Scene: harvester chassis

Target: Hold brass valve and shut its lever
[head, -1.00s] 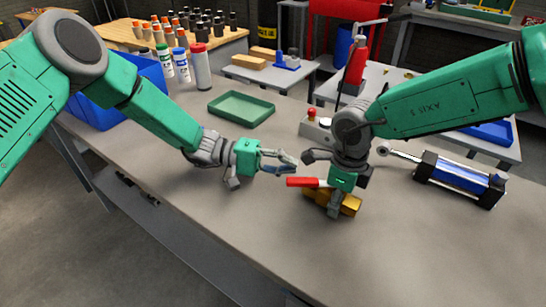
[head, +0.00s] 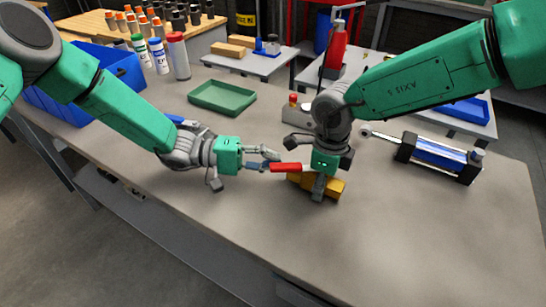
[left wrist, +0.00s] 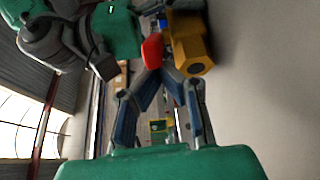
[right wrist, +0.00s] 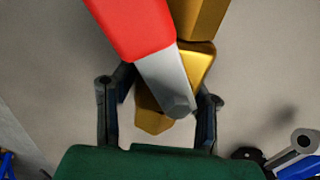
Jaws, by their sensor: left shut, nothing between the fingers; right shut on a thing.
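The brass valve (head: 331,187) lies on the grey bench under my right gripper (head: 319,187), whose fingers are shut around its body. In the right wrist view the brass body (right wrist: 200,60) sits between the fingers of that gripper (right wrist: 156,108). The valve's lever, with a red grip (head: 286,167), points left across the valve; its grey metal end (right wrist: 165,82) is over the brass. My left gripper (head: 268,163) is shut and empty, with its fingertips by the free end of the red grip. The left wrist view shows the fingertips (left wrist: 160,72) close to the grip (left wrist: 152,50); contact is unclear.
A green tray (head: 222,97) lies behind my left gripper. A blue and black cylinder (head: 438,158) with a rod lies to the right of the valve. A blue bin (head: 80,95) and several bottles (head: 178,55) stand at the back left. The front of the bench is clear.

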